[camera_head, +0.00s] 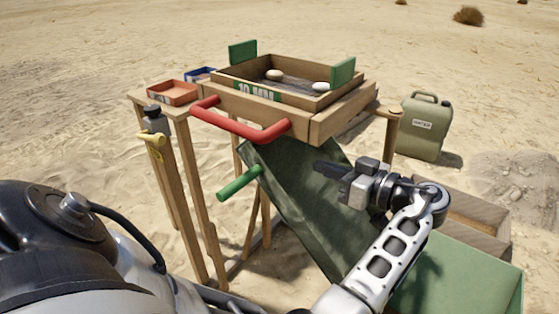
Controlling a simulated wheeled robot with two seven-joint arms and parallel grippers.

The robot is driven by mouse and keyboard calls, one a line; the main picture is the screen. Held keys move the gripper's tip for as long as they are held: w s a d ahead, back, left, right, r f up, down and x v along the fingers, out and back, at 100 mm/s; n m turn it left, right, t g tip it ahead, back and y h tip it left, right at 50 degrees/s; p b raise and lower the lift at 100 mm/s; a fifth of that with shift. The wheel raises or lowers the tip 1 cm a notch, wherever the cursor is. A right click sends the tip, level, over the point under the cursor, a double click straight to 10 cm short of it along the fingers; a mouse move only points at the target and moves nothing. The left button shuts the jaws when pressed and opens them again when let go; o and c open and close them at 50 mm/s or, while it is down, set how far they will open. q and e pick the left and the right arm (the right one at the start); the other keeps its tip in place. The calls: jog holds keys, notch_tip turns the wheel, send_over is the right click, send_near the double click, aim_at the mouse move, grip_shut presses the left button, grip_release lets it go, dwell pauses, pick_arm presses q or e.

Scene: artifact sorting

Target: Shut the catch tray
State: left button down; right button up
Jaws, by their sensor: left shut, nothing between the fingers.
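The dark green slanted tray (305,215), which looks like the catch tray, hangs under the wooden sieve frame, tilted steeply down toward the lower right. A bright green handle (239,183) sticks out from its left side. My left gripper (322,170) is shut and empty, its dark fingers pointing left, in front of the tray in the picture and to the right of the handle. It is apart from the handle; I cannot tell whether it touches the tray. My gripper and forearm hide part of the tray's right side and lower end. My right gripper is not in view.
The sieve (345,107) has a red handle (240,122) and two pale lumps inside. A jerrycan (423,126), wooden box (485,207) and green surface (470,285) stand right.

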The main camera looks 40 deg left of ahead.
pick_arm(q)
jog(key=n+g, duration=0.1)
jog(key=n, duration=0.1)
send_near(261, 151)
notch_tip(261, 151, up, 2)
jog(key=a, duration=0.3)
jog(key=a+f, duration=0.1)
jog(key=a, duration=0.1)
jog(key=shift+s+f+y, duration=0.3)
jog(key=shift+f, duration=0.1)
jog(key=shift+a+f, duration=0.35)
jog(key=shift+a, duration=0.05)
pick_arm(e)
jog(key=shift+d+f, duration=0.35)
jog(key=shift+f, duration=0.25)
